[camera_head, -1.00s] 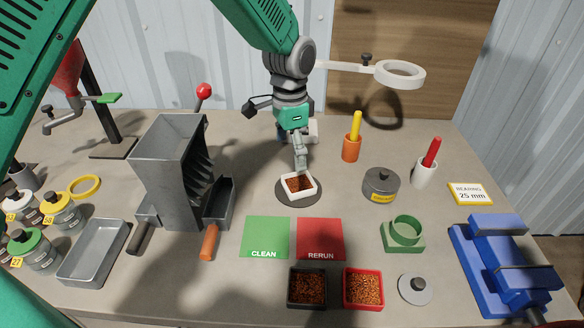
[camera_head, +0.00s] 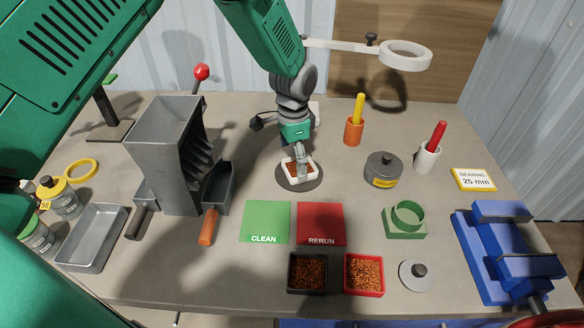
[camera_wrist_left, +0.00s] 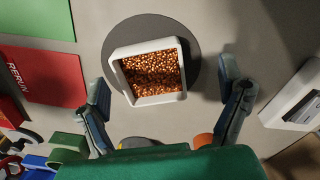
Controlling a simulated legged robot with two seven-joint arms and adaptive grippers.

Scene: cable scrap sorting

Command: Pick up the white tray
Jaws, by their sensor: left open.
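The white tray (camera_head: 288,177) is a small square dish filled with copper-coloured granules. It sits on a dark round disc (camera_head: 312,184) near the middle of the table. My left gripper (camera_head: 300,170) is above the tray's far side, pointing down, and hides part of it. In the left wrist view the white tray (camera_wrist_left: 118,54) lies on the round disc ahead of the fingers. There my left gripper (camera_wrist_left: 168,95) is open and empty, one finger to each side of the tray's near edge. I cannot see my right gripper.
Green CLEAN (camera_head: 265,220) and red RERUN (camera_head: 320,222) mats lie in front of the disc. A black tray (camera_head: 307,290) and a red tray (camera_head: 381,276) of granules stand nearer. A grey hopper machine (camera_head: 165,160) is left; a blue vise (camera_head: 500,250) is right.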

